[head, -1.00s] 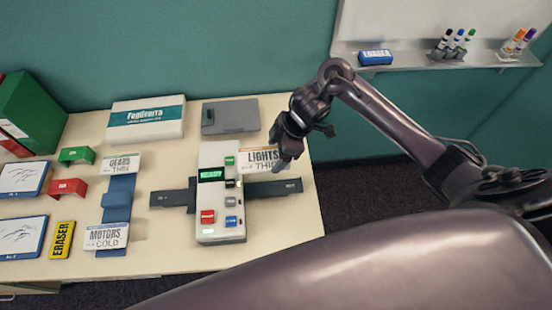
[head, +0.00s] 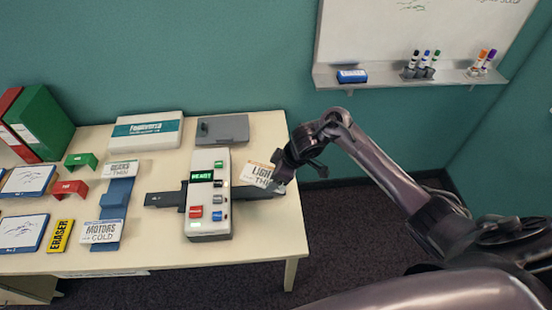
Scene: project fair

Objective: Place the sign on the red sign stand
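A white sign lettered "LIGHTS" (head: 257,172) is at the right side of the grey-white machine, tilted, its right part hidden by my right gripper. My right gripper (head: 281,180) is at the sign's right edge and appears shut on it; the fingertips are small and dark. The red sign stand (head: 68,188) is on the left part of the table, empty, far to the left of the gripper. My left gripper is not in view.
The machine (head: 209,215) with its dark side rails lies between the gripper and the red stand. A blue rack (head: 116,192) holds two other signs.

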